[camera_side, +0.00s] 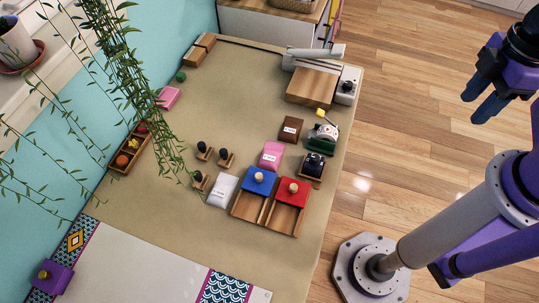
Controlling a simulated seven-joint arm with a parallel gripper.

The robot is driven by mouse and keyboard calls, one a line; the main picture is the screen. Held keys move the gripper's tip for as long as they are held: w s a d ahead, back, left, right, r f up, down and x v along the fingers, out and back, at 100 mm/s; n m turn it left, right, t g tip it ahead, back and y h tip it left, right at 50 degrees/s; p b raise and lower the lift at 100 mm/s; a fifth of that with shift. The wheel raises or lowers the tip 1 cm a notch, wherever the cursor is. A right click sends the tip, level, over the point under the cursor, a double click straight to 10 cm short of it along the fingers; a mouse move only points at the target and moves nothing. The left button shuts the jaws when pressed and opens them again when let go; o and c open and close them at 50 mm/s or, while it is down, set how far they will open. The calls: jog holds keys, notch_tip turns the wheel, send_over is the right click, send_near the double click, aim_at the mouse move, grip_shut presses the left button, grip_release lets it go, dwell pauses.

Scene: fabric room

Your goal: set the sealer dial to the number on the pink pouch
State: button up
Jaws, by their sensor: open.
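The sealer (317,82) stands at the far right corner of the table, with a white frame, a wooden bed and a raised bar. Its dial (347,86) is a small dark knob on the white housing at its right; the setting is too small to read. The pink pouch (271,155) lies mid-table on the right, with a white label whose number I cannot read. A brown pouch (291,128) and a white pouch (222,190) lie near it. My gripper (476,108) is open and empty, high at the right, away from the table.
Wooden boxes with a blue lid (259,181) and a red lid (292,190) sit before the pink pouch. A black device (314,164) and a green-and-white one (323,137) stand beside it. Hanging vines (128,60) cross the left. The table's middle (235,95) is clear.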

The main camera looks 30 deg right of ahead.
jog(key=shift+o, duration=1.3)
jog(key=m, duration=1)
send_over(349, 83)
notch_tip(349, 83, down, 11)
notch_tip(349, 83, down, 17)
jog(key=shift+r, duration=0.15)
grip_shut()
